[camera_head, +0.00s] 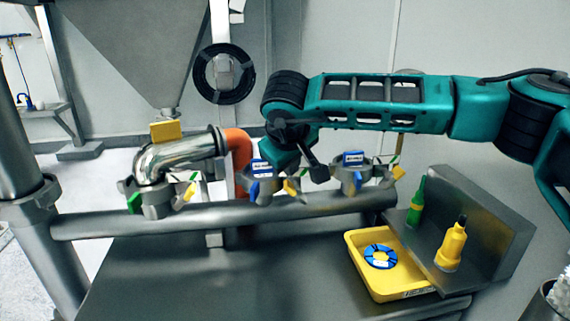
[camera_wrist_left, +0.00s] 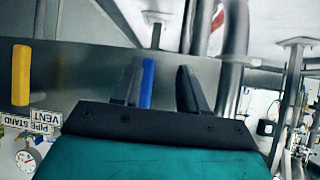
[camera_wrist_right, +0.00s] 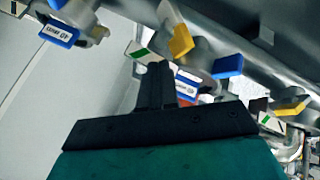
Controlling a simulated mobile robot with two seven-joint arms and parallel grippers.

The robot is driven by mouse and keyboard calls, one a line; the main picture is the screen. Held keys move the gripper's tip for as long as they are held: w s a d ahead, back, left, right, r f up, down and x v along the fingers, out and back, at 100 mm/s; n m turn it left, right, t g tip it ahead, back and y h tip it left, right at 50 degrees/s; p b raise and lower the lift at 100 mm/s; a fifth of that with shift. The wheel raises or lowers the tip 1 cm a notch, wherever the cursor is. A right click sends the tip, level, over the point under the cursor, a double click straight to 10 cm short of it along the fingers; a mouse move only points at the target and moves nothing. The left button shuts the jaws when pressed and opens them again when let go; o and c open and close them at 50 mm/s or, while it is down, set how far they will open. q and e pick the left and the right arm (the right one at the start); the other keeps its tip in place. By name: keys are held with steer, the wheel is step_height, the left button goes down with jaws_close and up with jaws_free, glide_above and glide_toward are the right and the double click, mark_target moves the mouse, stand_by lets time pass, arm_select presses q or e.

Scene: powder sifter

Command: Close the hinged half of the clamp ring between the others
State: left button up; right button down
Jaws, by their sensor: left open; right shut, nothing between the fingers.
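The middle clamp ring (camera_head: 268,190) sits on the long rail between two others. It has a blue lettered tag and a yellow tab (camera_head: 291,187) at its right; a gap at the hinged half cannot be made out. The left clamp ring (camera_head: 158,201) is under a shiny pipe elbow; the right clamp ring (camera_head: 352,181) has a blue lettered tag. My right gripper (camera_head: 318,173) is shut and empty, between the middle and right rings. Its shut fingers (camera_wrist_right: 155,82) show near a blue lettered tag (camera_wrist_right: 187,87) in the right wrist view. My left gripper (camera_wrist_left: 160,88) is open, only in its wrist view.
A yellow tray (camera_head: 362,270) with a blue ring stands on the table at right, beside a green bottle (camera_head: 417,203) and a yellow bottle (camera_head: 452,247). A steel hopper (camera_head: 145,50) and an orange pipe (camera_head: 239,150) are behind. The table's front left is clear.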

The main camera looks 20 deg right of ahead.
steer(key=shift+w+d+p, duration=0.3)
steer(key=shift+w+d, duration=0.25)
steer(key=shift+w, duration=0.2)
steer(key=shift+w+r, duration=0.1)
steer(key=shift+r, duration=0.05)
